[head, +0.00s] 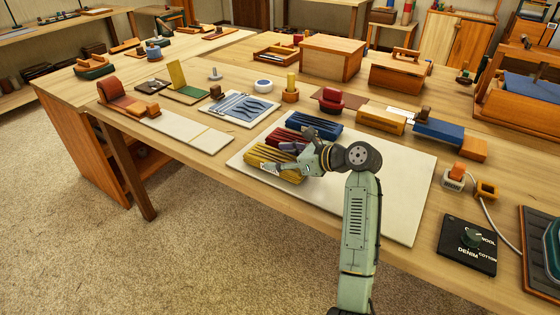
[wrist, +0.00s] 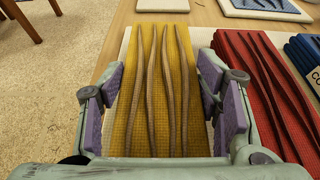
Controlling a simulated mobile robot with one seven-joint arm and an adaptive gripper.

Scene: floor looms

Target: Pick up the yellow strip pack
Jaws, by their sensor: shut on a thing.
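The yellow strip pack (head: 272,178) lies near the front left of a white board (head: 402,205) on the table. It is a yellow ribbed pad with several dark wavy strips along it. My gripper (head: 291,163) is over the pack from the right. In the wrist view, the yellow strip pack (wrist: 186,50) runs lengthwise between the purple-padded fingers of my gripper (wrist: 165,95), which are shut on its sides. The near end of the pack is hidden by the gripper body. I cannot tell whether the pack is clear of the board.
A red strip pack (wrist: 258,75) lies just right of the yellow one, with a blue pack (head: 313,125) beyond it. The board's right part is bare.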

